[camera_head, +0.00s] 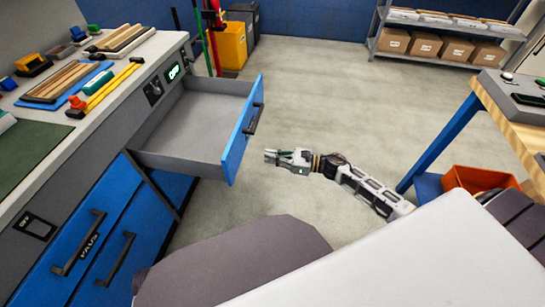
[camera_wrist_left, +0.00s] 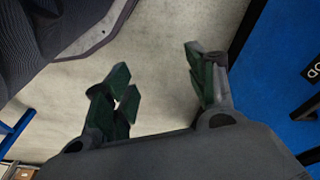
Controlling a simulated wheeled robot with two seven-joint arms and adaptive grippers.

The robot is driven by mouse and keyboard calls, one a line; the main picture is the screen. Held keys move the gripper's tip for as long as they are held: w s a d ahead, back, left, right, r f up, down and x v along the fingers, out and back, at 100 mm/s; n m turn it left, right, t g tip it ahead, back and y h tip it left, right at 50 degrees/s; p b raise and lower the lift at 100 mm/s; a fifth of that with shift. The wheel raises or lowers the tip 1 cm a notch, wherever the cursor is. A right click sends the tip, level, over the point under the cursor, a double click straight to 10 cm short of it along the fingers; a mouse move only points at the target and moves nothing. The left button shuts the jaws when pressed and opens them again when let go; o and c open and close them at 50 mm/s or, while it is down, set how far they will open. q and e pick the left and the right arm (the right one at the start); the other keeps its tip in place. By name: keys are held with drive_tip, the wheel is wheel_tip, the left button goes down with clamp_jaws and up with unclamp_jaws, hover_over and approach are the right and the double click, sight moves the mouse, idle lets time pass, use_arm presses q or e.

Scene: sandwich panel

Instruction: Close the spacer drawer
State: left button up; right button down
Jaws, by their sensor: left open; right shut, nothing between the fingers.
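The spacer drawer (camera_head: 190,125) is a grey drawer with a blue front (camera_head: 243,130) and a dark handle (camera_head: 254,118). In the head view it stands pulled well out of the grey bench, and it looks empty. My right gripper (camera_head: 268,155) is shut and empty, with its fingertips pointing left, a little to the right of the drawer front and apart from it. My left gripper (camera_wrist_left: 155,85) shows in the left wrist view, open and empty, above the floor and beside a blue panel (camera_wrist_left: 285,70). The head view does not show my left gripper.
Blue cabinet doors (camera_head: 100,245) with dark handles are below the bench. The bench top (camera_head: 110,75) holds wooden strips and tools. A wooden-topped table (camera_head: 510,110) and an orange bin (camera_head: 480,179) stand at the right. The floor (camera_head: 330,95) beyond the drawer is clear.

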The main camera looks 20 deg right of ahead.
approach(232, 151)
drive_tip(key=x, duration=0.4)
use_arm(q)
drive_tip(key=shift+w+d+r+b, duration=0.15)
drive_tip(key=shift+r+b, duration=0.25)
drive_tip(key=shift+r, duration=0.2)
use_arm(e)
drive_tip(key=shift+r+x, duration=0.15)
drive_tip(key=shift+x, duration=0.65)
drive_tip(key=shift+r+x, duration=0.1)
drive_tip(key=shift+x, duration=0.65)
drive_tip(key=shift+s+a, duration=0.1)
drive_tip(key=shift+a, duration=0.1)
